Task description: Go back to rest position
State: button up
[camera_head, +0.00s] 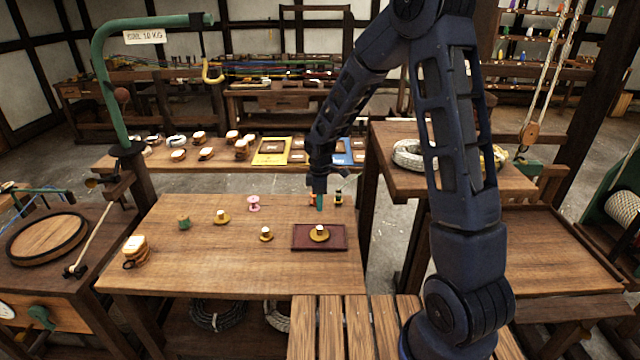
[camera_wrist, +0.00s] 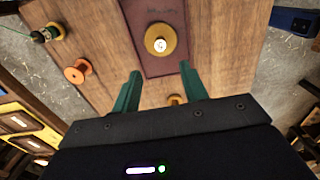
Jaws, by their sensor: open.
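My gripper (camera_head: 320,201) hangs over the far right part of the wooden work table (camera_head: 190,265), behind a dark red tray (camera_head: 298,245). Its green fingers stand apart in the wrist view (camera_wrist: 160,84), with nothing held between them. A brass-coloured round piece with a white top (camera_head: 319,235) sits on the tray; it also shows in the wrist view (camera_wrist: 160,41). A smaller brass piece (camera_wrist: 174,100) shows beyond the gap between the fingers, on the table.
A pink spool (camera_head: 253,203), a green spool (camera_head: 184,223), brass pieces (camera_head: 222,217) (camera_head: 266,234) and a white-topped bundle (camera_head: 134,247) stand on the table. A higher bench (camera_head: 450,182) with rope coils stands right.

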jog(key=s+d+r+m+t, duration=0.1)
jog(key=d+r+m, duration=0.1)
jog(key=d+r, duration=0.35)
jog(key=s+d+r+m+t, duration=0.1)
jog(key=s+d+r+m, duration=0.15)
jog(key=r, duration=0.65)
jog(key=s+d+r+m, duration=0.2)
jog(key=s+d+r, duration=0.1)
jog(key=r, duration=0.1)
jog(key=s+d+r+m+t, duration=0.1)
jog(key=s+d+r+m, duration=0.1)
jog(key=s+d+r, duration=0.2)
jog(key=s+d+r+m+t+y, duration=0.1)
jog(key=s+d+r+m, duration=0.2)
jog(key=r, duration=0.3)
jog(key=shift+s+d, duration=0.4)
jog(key=shift+d, duration=0.2)
jog(key=s+d+m+h, duration=0.1)
jog(key=s+d+m, duration=0.5)
jog(key=s+d, duration=0.3)
jog(key=shift+s+d+f+t, duration=0.2)
jog(key=shift+s+f+t, duration=0.1)
jog(key=shift+s, duration=0.1)
